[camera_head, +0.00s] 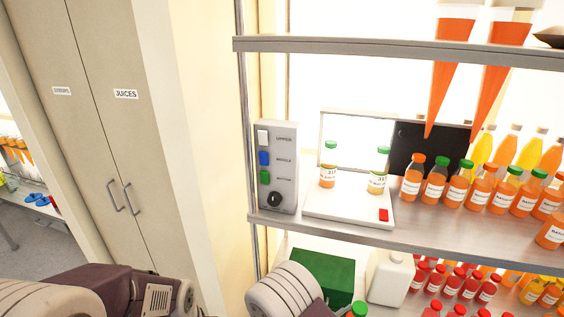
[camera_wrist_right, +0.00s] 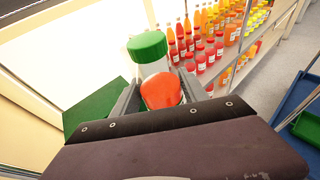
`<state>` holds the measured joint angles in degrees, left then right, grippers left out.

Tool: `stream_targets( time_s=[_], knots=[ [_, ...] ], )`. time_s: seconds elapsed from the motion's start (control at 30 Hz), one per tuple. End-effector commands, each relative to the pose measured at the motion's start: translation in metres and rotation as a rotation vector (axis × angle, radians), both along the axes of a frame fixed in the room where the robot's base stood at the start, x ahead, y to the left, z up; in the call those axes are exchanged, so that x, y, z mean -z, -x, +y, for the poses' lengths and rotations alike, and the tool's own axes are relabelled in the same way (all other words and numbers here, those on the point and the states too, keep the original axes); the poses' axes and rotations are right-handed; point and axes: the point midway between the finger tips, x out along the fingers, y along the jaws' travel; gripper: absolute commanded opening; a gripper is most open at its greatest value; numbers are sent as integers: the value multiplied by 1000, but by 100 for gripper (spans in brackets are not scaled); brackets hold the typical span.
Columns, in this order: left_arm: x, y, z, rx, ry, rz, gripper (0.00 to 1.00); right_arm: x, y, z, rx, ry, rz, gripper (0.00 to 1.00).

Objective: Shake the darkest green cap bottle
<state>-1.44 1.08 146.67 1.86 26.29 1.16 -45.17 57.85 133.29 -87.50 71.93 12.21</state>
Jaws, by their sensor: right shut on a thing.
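A bottle with a green cap (camera_wrist_right: 147,45), a clear upper part and orange-red juice lower down is between the fingers of my right gripper (camera_wrist_right: 160,97) in the right wrist view. The gripper is shut on it and the cap sticks out above the fingers. In the head view only a green cap (camera_head: 358,309) shows at the bottom edge, apparently this bottle's. Two other green-capped bottles, one left (camera_head: 328,168) and one right (camera_head: 378,172), stand on a white plate (camera_head: 345,213) on the shelf. More green-capped orange bottles (camera_head: 435,182) stand to their right. My left gripper is out of view.
A grey control box (camera_head: 277,160) with coloured buttons stands at the shelf's left end. A green box (camera_head: 322,274), a white jug (camera_head: 390,277) and several red bottles (camera_head: 470,284) fill the level below. The metal shelf edge (camera_head: 420,244) lies above them.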

Motion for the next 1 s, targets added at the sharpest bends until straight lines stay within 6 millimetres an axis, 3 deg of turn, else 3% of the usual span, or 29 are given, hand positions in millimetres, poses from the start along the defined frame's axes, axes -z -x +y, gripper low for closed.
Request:
stream_targets(
  time_s=[0.03,0.07,0.1,0.13,0.17,0.2,0.27,0.3,0.4,0.43,0.47,0.53,0.57,0.6,0.67,0.7,0.73,0.77,0.83,0.9,1.0],
  knots=[
    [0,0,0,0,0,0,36,-1,18,-48,23,22,24,0],
    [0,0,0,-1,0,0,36,0,22,-63,24,18,22,0],
    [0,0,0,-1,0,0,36,0,21,-65,14,10,12,0],
    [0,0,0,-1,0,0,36,-1,18,-60,8,6,5,0],
    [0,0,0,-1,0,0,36,-1,11,-39,-4,-1,-6,0],
    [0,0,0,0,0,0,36,-1,0,-2,-10,-11,-12,0],
    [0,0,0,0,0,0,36,0,-2,13,3,-1,-1,0],
    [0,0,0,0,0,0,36,0,0,7,10,7,6,0],
    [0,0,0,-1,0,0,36,0,22,-63,24,19,21,0],
    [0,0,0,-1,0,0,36,0,22,-66,17,12,16,0],
    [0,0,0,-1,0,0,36,0,20,-63,10,7,8,0],
    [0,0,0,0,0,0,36,-1,2,-10,-10,-10,-12,0],
    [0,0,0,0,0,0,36,0,-2,8,-7,-9,-9,0],
    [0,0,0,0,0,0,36,0,-3,13,3,-1,-1,0],
    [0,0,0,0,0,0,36,-1,3,-4,15,14,11,0],
    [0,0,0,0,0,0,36,-1,16,-41,23,23,23,0],
    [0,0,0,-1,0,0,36,0,21,-60,25,20,23,0],
    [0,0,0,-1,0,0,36,0,22,-66,19,15,17,0],
    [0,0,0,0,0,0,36,-1,14,-48,0,2,-2,0],
    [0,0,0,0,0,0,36,0,-2,8,-7,-9,-9,0],
    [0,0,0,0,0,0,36,0,-1,8,10,7,7,0]
  ],
)
